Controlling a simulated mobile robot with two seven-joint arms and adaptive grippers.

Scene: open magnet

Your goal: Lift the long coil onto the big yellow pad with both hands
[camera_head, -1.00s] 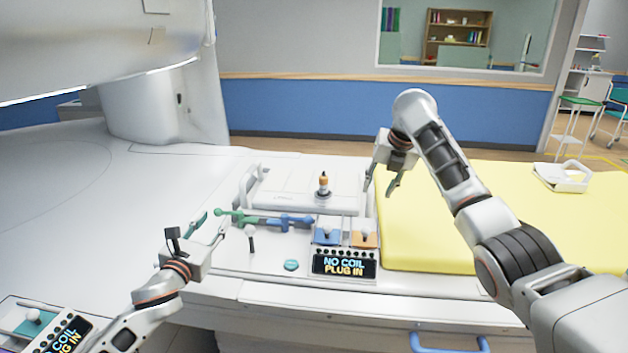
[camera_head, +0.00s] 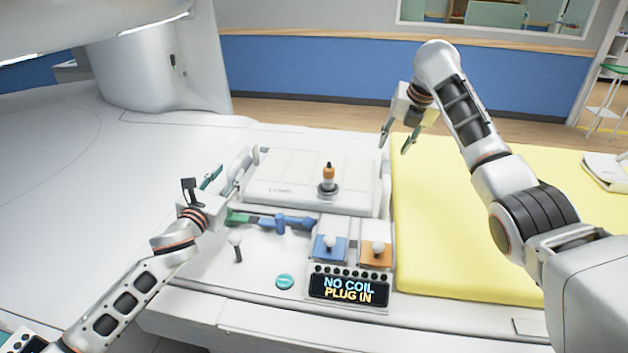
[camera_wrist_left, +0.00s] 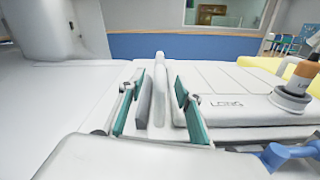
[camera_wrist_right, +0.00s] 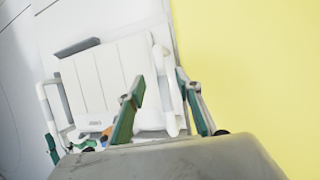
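The long coil (camera_head: 300,182) is a flat white panel marked "LONG", with a raised handle at each end. It lies left of the big yellow pad (camera_head: 455,235). My left gripper (camera_head: 226,174) is open at the coil's left end. In the left wrist view its green-lined fingers (camera_wrist_left: 156,108) stand on either side of the left handle (camera_wrist_left: 160,80), apart from it. My right gripper (camera_head: 396,142) is open above the coil's right end. In the right wrist view the right handle (camera_wrist_right: 165,85) shows between its fingers (camera_wrist_right: 160,105).
An orange-topped plug (camera_head: 328,180) stands on the coil's front part. In front are a blue-green connector bar (camera_head: 270,221), a blue socket (camera_head: 330,247), an orange socket (camera_head: 376,253) and a screen (camera_head: 349,290) reading "NO COIL PLUG IN". The pad's top is clear near the coil.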

